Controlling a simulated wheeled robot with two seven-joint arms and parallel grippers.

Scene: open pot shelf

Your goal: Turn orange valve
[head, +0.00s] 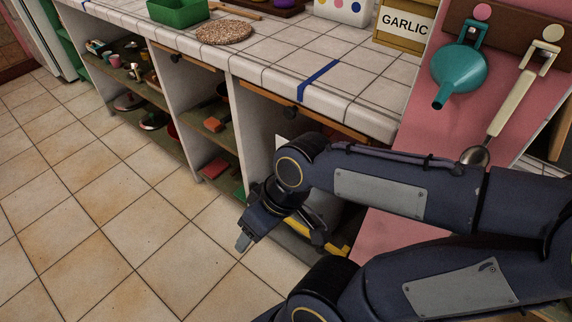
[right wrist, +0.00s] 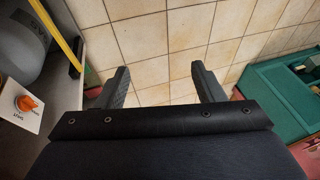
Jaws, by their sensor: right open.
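The orange valve (right wrist: 27,103) is a small knob on a white plate with dark lettering, at the left edge of the right wrist view. Beside it is a grey gas cylinder (right wrist: 22,45), partly cut off. My right gripper (right wrist: 162,84) is open and empty, its fingers pointing over the tiled floor, with the valve well off to the left and apart from it. In the head view my right gripper (head: 244,240) hangs low in front of the shelf unit. The valve is not visible in the head view. My left gripper is not in view.
A yellow bar (right wrist: 58,35) stands between the cylinder and my gripper; a green box-like unit (right wrist: 283,100) is at the right. The tiled counter (head: 280,45) has open shelves below, holding an orange block (head: 213,124). The floor (head: 90,220) at left is clear.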

